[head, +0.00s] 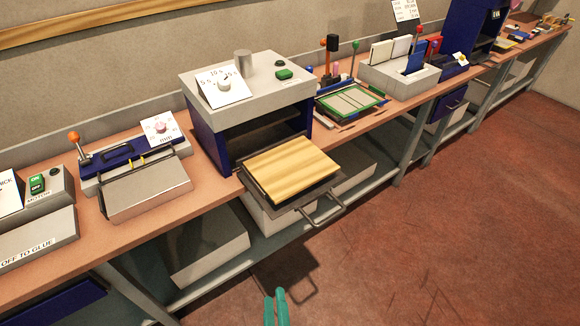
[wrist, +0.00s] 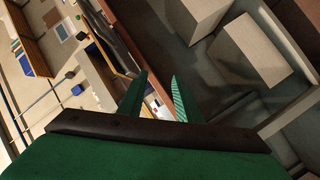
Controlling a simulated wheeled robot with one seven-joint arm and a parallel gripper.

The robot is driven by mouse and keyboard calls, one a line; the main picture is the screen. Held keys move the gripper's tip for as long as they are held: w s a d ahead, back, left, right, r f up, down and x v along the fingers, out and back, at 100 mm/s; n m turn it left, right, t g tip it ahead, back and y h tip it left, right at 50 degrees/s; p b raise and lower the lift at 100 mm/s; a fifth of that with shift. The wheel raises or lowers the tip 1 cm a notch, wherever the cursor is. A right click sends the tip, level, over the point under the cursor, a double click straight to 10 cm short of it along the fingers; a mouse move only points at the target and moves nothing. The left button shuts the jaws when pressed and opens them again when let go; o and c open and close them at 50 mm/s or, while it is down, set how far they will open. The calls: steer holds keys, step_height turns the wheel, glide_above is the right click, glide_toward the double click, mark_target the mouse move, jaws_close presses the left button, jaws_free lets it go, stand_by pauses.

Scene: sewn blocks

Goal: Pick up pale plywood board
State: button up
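The pale plywood board (head: 290,168) lies flat on a dark pulled-out tray (head: 250,186) at the front of a grey and blue machine (head: 247,95) in the head view. A metal loop handle (head: 322,212) sticks out from the tray's front. My gripper (head: 276,294) is at the bottom middle of the head view, below and well apart from the board. In the wrist view its two green fingers (wrist: 157,88) stand apart with nothing between them. I cannot make out the board in the wrist view.
The long workbench (head: 85,232) carries a clamp-like device (head: 140,180) to the left. A green-framed panel (head: 350,102) and a grey holder with cards (head: 398,75) stand to the right. Pale boxes (head: 205,245) sit on the lower shelf. The red-brown floor (head: 450,220) in front is clear.

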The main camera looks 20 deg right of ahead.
steer(key=w+d+r+n+h, duration=0.25)
steer(key=w+d, duration=0.25)
steer(key=w, duration=0.5)
steer(key=h, duration=0.5)
glide_toward(304, 188)
steer(key=shift+w+d+n, duration=0.35)
steer(key=shift+w+d, duration=0.75)
steer(key=shift+w, duration=0.15)
steer(key=shift+x, duration=3)
steer(key=shift+w+a+f, duration=0.1)
steer(key=shift+a, duration=0.1)
jaws_close()
